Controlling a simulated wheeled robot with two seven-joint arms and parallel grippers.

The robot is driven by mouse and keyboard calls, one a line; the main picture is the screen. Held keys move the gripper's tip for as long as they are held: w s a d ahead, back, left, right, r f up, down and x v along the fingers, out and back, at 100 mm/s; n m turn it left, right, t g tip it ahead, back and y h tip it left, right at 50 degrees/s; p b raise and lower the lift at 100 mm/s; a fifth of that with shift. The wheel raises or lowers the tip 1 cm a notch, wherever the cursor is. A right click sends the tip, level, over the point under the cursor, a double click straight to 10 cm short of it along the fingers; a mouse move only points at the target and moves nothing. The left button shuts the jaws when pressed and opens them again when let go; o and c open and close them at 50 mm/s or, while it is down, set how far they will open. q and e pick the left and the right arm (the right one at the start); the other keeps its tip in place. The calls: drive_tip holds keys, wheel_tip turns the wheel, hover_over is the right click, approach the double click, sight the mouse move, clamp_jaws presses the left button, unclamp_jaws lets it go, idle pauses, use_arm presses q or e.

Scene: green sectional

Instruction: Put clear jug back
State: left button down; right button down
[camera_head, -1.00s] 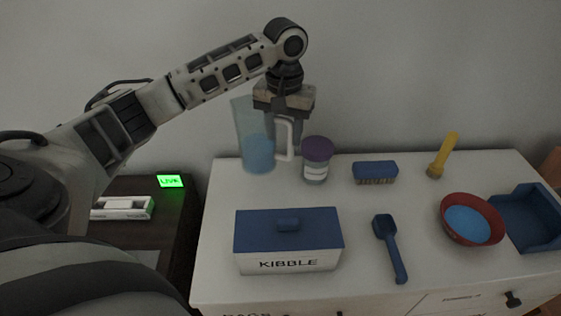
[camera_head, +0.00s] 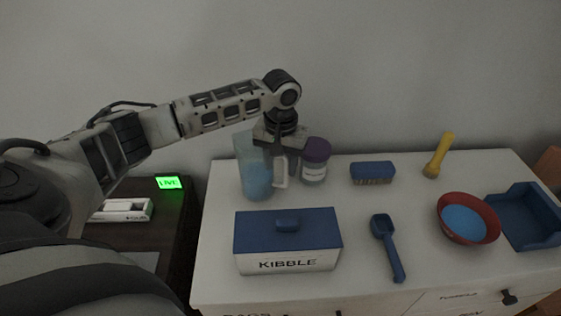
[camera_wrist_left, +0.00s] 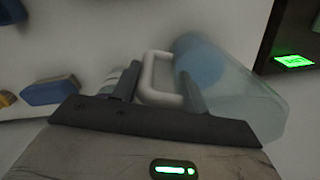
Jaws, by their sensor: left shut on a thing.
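The clear jug (camera_head: 257,182) has blue contents and a white handle on its right side. It is upright at the back left of the white dresser top, and its base appears at or very near the surface. My left gripper (camera_head: 279,160) points down from above and is shut on the jug's handle. In the left wrist view the jug (camera_wrist_left: 235,90) lies right of the fingers, with its white handle (camera_wrist_left: 158,80) at the fingers (camera_wrist_left: 160,92). My right gripper is not in view.
A purple-lidded jar (camera_head: 315,162) stands close right of the jug. A kibble box (camera_head: 288,245) sits in front. A blue scoop (camera_head: 388,248), brush (camera_head: 372,172), yellow-handled tool (camera_head: 438,156), red bowl (camera_head: 468,220) and blue bin (camera_head: 528,215) lie farther right.

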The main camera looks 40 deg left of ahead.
use_arm(q)
drive_tip(key=c, duration=0.7)
unclamp_jaws()
drive_tip(key=shift+f, duration=0.1)
drive_tip(key=shift+c, duration=0.2)
wheel_tip(320, 180, up, 12)
drive_tip(key=shift+d+r+b, duration=0.1)
drive_tip(key=shift+r+b, duration=0.1)
drive_tip(key=shift+b, duration=0.2)
